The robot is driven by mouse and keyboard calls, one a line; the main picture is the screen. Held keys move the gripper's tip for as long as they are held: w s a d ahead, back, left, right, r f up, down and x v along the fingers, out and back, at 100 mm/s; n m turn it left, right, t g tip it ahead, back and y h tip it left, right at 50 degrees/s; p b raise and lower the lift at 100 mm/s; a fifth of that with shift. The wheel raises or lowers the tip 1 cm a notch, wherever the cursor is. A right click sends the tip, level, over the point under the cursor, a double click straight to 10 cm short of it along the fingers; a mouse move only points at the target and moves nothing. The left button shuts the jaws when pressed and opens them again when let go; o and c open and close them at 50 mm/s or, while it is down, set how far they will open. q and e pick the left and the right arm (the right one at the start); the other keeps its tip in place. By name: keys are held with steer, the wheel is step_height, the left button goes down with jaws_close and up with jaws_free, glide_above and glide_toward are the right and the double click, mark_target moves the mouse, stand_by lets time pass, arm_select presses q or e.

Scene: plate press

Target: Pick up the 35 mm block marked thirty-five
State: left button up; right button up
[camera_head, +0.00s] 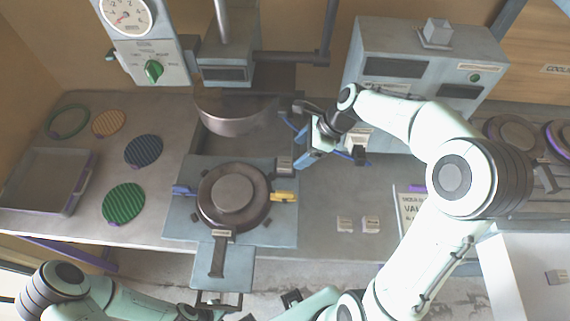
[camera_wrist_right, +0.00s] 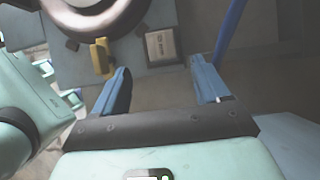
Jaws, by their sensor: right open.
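A small grey block with a pale label (camera_wrist_right: 162,45) lies beside the yellow clamp in the right wrist view, ahead of my fingers. In the head view this block (camera_head: 285,165) sits at the press plate's back right corner; its marking is too small to read surely. My right gripper (camera_head: 307,154) is just right of it, open and empty. In the wrist view its two blue fingers (camera_wrist_right: 162,82) are apart, with the block beyond their tips. My left gripper does not show clearly.
The press holds a round dark plate (camera_head: 233,197) with a yellow clamp (camera_head: 284,197) and a blue clamp (camera_head: 184,191) at its sides. The press head (camera_head: 235,118) hangs behind. Ribbed discs (camera_head: 123,203) and a tray (camera_head: 45,182) lie left. A grey box (camera_head: 420,62) stands behind my right arm.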

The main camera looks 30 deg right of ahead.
mark_target(285, 162)
steer(key=x, duration=0.7)
steer(key=shift+w+a, duration=0.15)
steer(key=shift+w, duration=0.15)
steer(key=shift+r, duration=0.1)
steer(key=c, duration=1.2)
